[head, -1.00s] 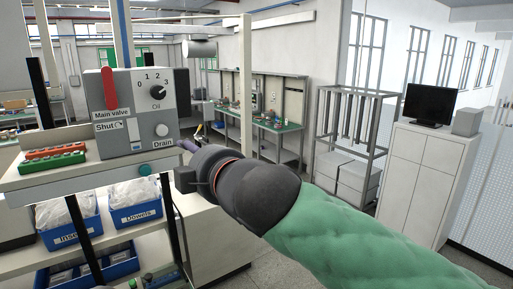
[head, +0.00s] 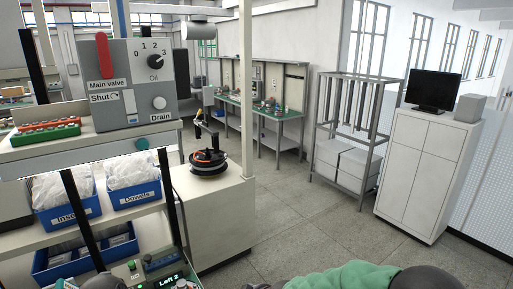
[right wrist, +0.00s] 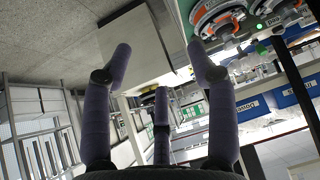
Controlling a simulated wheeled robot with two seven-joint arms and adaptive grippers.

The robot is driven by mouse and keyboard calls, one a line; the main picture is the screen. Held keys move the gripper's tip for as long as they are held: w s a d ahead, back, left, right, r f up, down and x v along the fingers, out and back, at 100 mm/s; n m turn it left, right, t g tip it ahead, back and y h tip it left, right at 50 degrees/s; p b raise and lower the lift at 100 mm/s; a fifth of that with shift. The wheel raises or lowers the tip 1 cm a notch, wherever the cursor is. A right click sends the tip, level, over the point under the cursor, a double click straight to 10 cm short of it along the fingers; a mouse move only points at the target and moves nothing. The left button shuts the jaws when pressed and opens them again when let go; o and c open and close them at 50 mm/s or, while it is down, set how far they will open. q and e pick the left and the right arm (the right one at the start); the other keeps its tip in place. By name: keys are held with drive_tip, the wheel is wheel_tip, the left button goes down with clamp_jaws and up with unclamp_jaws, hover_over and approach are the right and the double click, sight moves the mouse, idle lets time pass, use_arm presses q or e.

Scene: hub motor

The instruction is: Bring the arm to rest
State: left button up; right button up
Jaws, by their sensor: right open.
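My right arm in its green sleeve (head: 345,276) lies low along the bottom edge of the head view, with a dark grey joint at its right end. My right gripper (right wrist: 160,62) shows in the right wrist view, its dark fingers spread and nothing between them. It is out of the head view. My left gripper cannot be made out in either view.
A grey valve panel (head: 130,85) with a red lever and dial stands on the left shelf above blue bins (head: 135,197). A round black device (head: 208,162) sits on a white cabinet. A rack (head: 352,130) and a monitor cabinet (head: 425,175) stand right. The floor between is clear.

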drive_tip(key=s+d+f+m+g+b, duration=0.1)
drive_tip(key=s+d+f+m, duration=0.1)
drive_tip(key=s+d+f, duration=0.3)
drive_tip(key=s+f+m+g+h, duration=0.1)
drive_tip(key=s+f+m, duration=0.1)
drive_tip(key=f, duration=0.6)
drive_tip(key=s+d+f+m+g+b, duration=0.1)
drive_tip(key=s+d+f+m, duration=0.1)
drive_tip(key=s+d+f, duration=0.3)
drive_tip(key=s+d+f+m+g+b, duration=0.1)
drive_tip(key=s+f+m, duration=0.4)
drive_tip(key=s+f, duration=0.7)
drive_tip(key=shift+s+d+g+b, duration=0.3)
drive_tip(key=shift+s+d+g, duration=0.4)
drive_tip(key=shift+s+d, duration=0.3)
drive_tip(key=shift+w, duration=0.1)
